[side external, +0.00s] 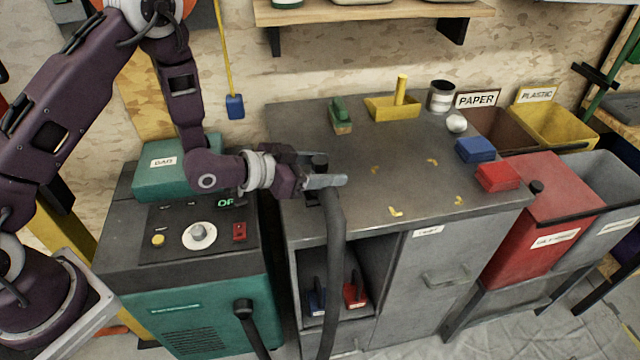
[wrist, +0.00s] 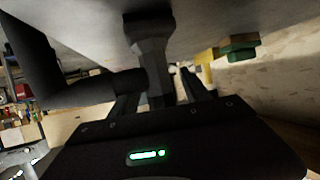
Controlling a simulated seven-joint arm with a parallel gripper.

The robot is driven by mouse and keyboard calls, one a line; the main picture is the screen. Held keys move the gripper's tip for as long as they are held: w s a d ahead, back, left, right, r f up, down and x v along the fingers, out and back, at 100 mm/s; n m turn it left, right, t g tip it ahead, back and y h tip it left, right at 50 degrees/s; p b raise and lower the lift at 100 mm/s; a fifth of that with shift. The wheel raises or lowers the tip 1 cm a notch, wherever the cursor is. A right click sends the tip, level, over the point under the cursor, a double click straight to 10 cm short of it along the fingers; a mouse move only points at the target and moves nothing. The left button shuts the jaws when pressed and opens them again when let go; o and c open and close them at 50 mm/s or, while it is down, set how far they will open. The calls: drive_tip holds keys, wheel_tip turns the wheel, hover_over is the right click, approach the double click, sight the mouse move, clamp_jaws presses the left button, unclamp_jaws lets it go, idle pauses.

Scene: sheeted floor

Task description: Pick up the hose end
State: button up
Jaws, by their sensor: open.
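The hose end (side external: 320,161) is a dark cylindrical nozzle at the top of a thick grey hose (side external: 333,270), at the front left of the grey workbench top. The hose bends over the bench's front edge and hangs down. My gripper (side external: 322,182) is level with the hose end, its light fingers around or beside it. In the wrist view the hose end (wrist: 151,60) stands between the two dark fingers of my gripper (wrist: 160,88), which are open. Whether either finger touches it I cannot tell. The lower part of the nozzle is partly hidden.
The workbench (side external: 285,120) holds a green brush (side external: 341,112), a yellow tray (side external: 392,107), a can (side external: 441,96), blue (side external: 475,149) and red (side external: 497,176) blocks and yellow scraps. A teal machine (side external: 190,290) stands left, and bins (side external: 550,215) right. Bench space right of my gripper is mostly clear.

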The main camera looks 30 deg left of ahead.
drive_tip(key=shift+x, duration=1)
clamp_jaws()
